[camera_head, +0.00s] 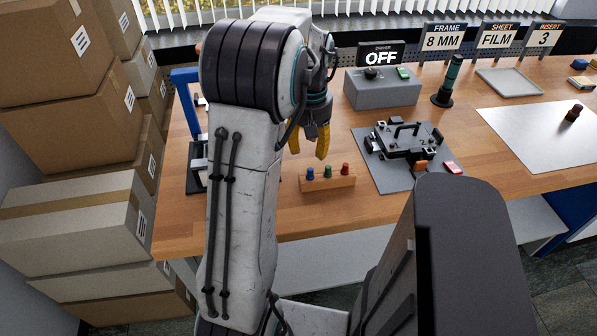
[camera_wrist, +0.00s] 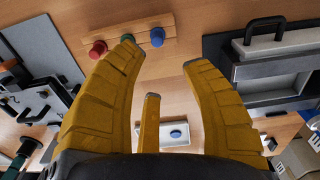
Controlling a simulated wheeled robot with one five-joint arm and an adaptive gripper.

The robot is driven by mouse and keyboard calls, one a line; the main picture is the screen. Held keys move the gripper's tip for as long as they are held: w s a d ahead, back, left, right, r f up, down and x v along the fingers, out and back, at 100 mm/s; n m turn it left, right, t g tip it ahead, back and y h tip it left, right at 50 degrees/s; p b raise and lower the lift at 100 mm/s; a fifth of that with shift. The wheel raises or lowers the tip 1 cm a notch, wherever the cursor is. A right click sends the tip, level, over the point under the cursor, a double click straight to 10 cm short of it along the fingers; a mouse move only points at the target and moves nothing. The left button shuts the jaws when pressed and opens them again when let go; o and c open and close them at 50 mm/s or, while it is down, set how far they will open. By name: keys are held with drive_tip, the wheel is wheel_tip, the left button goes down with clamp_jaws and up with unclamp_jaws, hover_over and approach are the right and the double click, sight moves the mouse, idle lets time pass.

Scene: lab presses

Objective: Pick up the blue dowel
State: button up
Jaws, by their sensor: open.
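The blue dowel (camera_head: 310,174) stands upright at the left end of a small wooden rack (camera_head: 328,184) on the bench. A green dowel (camera_head: 328,172) and a red dowel (camera_head: 345,169) stand beside it. In the wrist view the blue dowel (camera_wrist: 157,37) shows near the top, ahead of the fingers, with the red dowel (camera_wrist: 98,49) to the left and the green one partly behind a fingertip. My gripper (camera_head: 308,146) has yellow fingers and is open and empty. It hangs above the bench, behind the rack in the head view. The blue dowel is not between the fingers.
A grey plate with a black-handled fixture (camera_head: 402,140) lies right of the rack. A grey driver box (camera_head: 382,92) and a dark green cylinder tool (camera_head: 448,82) stand behind. Stacked cartons (camera_head: 75,215) fill the left side. Bare wood (camera_head: 330,215) lies in front of the rack.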

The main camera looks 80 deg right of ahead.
sight(310, 169)
drive_tip(key=shift+w+a+n, duration=0.1)
drive_tip(key=shift+a+n, duration=0.2)
drive_tip(key=shift+n, duration=0.8)
drive_tip(key=shift+f+n, duration=0.2)
drive_tip(key=shift+n, duration=0.1)
drive_tip(key=shift+s+a+f, duration=0.1)
drive_tip(key=shift+s+f, duration=0.1)
drive_tip(key=shift+f, duration=1.2)
drive_tip(key=shift+s+a+f, duration=0.1)
drive_tip(key=shift+s+f, duration=0.05)
drive_tip(key=shift+f, duration=1.95)
drive_tip(key=shift+o, duration=0.3)
clamp_jaws()
